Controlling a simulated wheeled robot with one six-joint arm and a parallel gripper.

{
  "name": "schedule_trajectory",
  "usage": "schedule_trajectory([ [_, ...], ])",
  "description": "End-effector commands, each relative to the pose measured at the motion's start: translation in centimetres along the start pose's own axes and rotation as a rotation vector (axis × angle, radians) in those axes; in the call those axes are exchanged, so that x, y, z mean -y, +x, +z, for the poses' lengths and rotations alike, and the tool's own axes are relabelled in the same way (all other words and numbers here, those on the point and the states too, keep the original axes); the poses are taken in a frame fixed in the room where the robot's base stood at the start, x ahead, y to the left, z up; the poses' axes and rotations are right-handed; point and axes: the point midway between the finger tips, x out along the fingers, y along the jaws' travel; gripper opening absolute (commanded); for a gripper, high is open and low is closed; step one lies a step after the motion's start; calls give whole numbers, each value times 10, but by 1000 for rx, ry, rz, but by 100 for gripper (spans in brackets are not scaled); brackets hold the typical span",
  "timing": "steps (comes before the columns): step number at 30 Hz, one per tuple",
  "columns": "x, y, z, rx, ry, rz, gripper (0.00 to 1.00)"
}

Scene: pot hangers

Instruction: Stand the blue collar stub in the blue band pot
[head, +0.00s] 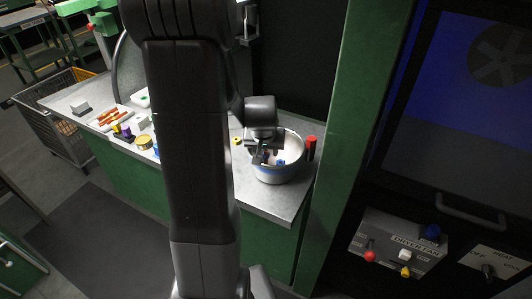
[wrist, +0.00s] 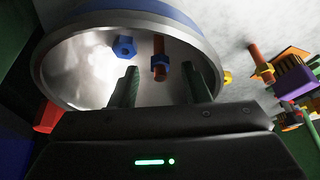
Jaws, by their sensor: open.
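The blue band pot (head: 281,176) stands at the right end of the bench; its open mouth and blue band (wrist: 180,10) fill the top of the wrist view. My gripper (head: 264,156) is over the pot, and its two fingers (wrist: 159,80) point into it, apart. The blue collar stub (wrist: 160,50), a brown-orange rod with a blue collar, shows inside the pot's outline, in line with the gap between the fingers. No finger visibly touches it. Whether it rests on the pot's floor is hard to tell.
A blue six-sided piece (wrist: 124,47) lies in the pot, left of the stub. A red block (head: 311,146) stands close to the pot's right side. A small yellow piece (head: 237,141) is to its left. Trays and coloured parts (head: 112,118) crowd the bench's left part.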

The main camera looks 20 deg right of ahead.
Motion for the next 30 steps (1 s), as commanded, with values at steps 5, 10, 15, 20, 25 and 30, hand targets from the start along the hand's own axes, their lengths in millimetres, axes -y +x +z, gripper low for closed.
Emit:
schedule_trajectory([
  [5, 0, -33, -1, -4, -1, 0, 42],
  [10, 0, -62, -1, -4, -1, 0, 42],
  [15, 0, -82, -1, -3, -1, 0, 42],
  [20, 0, -91, 0, 0, -1, 0, 42],
  [25, 0, -93, 0, 0, -1, 0, 42],
  [30, 0, -93, 0, 0, -1, 0, 42],
])
